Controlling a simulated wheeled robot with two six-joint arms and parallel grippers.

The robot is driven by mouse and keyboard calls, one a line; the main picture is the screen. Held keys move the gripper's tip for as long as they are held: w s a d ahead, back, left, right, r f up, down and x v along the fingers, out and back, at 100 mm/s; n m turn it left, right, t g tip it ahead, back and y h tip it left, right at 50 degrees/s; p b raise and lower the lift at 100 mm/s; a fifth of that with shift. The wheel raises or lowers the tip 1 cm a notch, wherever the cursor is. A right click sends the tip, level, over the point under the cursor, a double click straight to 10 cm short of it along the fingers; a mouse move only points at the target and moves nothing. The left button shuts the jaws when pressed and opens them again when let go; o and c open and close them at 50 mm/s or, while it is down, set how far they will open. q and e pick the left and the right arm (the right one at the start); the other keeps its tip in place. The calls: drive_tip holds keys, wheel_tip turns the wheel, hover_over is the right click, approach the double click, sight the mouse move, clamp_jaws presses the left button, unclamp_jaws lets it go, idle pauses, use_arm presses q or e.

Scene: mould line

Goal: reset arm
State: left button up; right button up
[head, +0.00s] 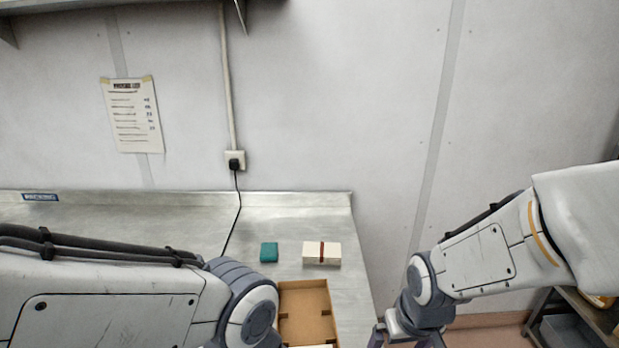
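My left arm reaches in from the left over the steel bench. Its wrist points down and out at the bottom edge, and the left gripper is not in view. My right arm comes in from the right, clear of the bench's right edge. Its gripper (408,342) is at the bottom edge, pointing down, with the fingers spread apart and nothing seen between them. The fingertips are cut off by the frame.
The steel bench (295,222) holds a teal block (269,252), a white block with a dark red band (322,253) and an open cardboard box (308,298) partly behind my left wrist. A black cable (238,208) runs from a wall socket. Shelving (572,330) stands at lower right.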

drive_tip(key=s+a+r+n+g, duration=0.1)
drive_tip(key=s+a+r+n, duration=0.1)
drive_tip(key=s+a, duration=0.3)
drive_tip(key=s+a+r+n+g, duration=0.1)
drive_tip(key=s+a+r+n, duration=0.2)
drive_tip(key=s, duration=0.4)
drive_tip(key=shift+s+a+n+y, duration=0.25)
drive_tip(key=shift+a+n, duration=0.45)
drive_tip(key=shift+a, duration=0.55)
drive_tip(key=shift+w, duration=0.1)
